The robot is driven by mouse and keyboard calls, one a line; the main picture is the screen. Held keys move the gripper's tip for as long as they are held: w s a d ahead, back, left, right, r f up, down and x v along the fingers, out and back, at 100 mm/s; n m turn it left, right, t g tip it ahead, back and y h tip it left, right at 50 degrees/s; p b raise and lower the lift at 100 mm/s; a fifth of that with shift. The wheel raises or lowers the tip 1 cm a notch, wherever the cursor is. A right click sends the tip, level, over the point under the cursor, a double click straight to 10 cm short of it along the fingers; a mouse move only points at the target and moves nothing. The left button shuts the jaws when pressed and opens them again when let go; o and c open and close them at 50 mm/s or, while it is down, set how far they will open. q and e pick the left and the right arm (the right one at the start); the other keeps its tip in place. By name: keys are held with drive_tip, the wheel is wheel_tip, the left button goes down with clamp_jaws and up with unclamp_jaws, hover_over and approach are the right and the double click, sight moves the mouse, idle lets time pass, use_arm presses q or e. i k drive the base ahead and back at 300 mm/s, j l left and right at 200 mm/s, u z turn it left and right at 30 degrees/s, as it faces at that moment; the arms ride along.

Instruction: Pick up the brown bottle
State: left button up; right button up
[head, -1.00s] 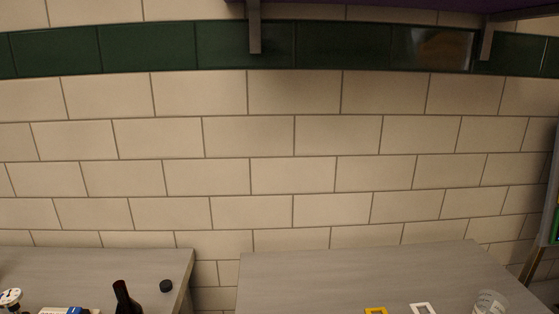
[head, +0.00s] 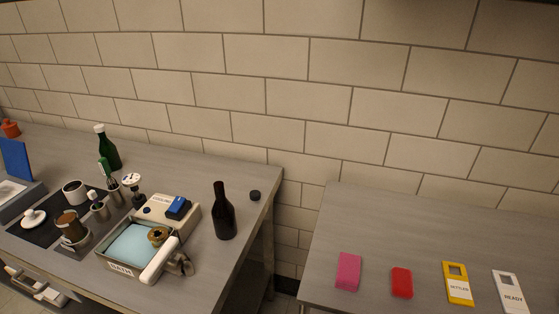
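The brown bottle (head: 224,212) is very dark and stands upright near the right end of the left table (head: 236,173). It has a narrow neck and no visible label. A small black round cap or puck (head: 255,195) lies to its right, close to the table's edge. A green bottle with a white top (head: 107,147) stands further left at the back of the same table. Neither of my grippers shows in the head view.
Left of the brown bottle are a white box with a blue item (head: 168,212) and a tray with a light blue cloth (head: 137,246). A gap separates the left table from the right table (head: 400,225), which holds pink, red, yellow and white tags. A tiled wall stands behind.

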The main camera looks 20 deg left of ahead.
sight(222, 212)
drive_tip(key=k+u, duration=0.1)
drive_tip(key=u, duration=0.25)
drive_tip(key=k+j+u, duration=0.1)
drive_tip(key=u, duration=0.25)
drive_tip(key=k+u, duration=0.15)
drive_tip(key=u, duration=0.2)
drive_tip(key=j, duration=0.05)
